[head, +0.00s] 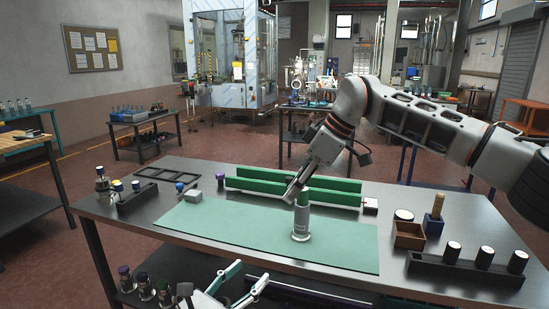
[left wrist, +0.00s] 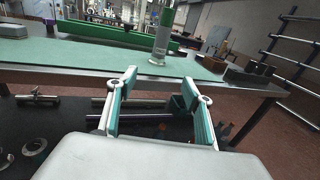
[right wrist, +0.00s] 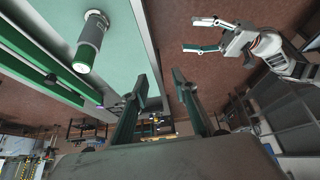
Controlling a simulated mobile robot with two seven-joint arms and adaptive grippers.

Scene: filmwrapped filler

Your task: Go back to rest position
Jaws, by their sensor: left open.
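My left gripper (head: 240,269) is open and empty at the front edge of the table, low in the head view. Its two fingers (left wrist: 159,77) spread apart in the left wrist view. My right arm reaches in from the right. Its gripper (head: 292,192) hangs above the green mat, just behind and beside the upright bottle (head: 302,222). In the right wrist view the right gripper's fingers (right wrist: 161,76) are apart with nothing between them. The bottle stands clear to their left in that view (right wrist: 88,48). It also shows beyond the left fingers (left wrist: 162,38).
The green mat (head: 220,227) covers the middle of the metal table. Green rails (head: 275,192) lie behind it. A black holder with capped vials (head: 465,268) and a brown box (head: 409,235) stand right. A rack (head: 136,200) stands left. Several vials (head: 145,287) sit below the front edge.

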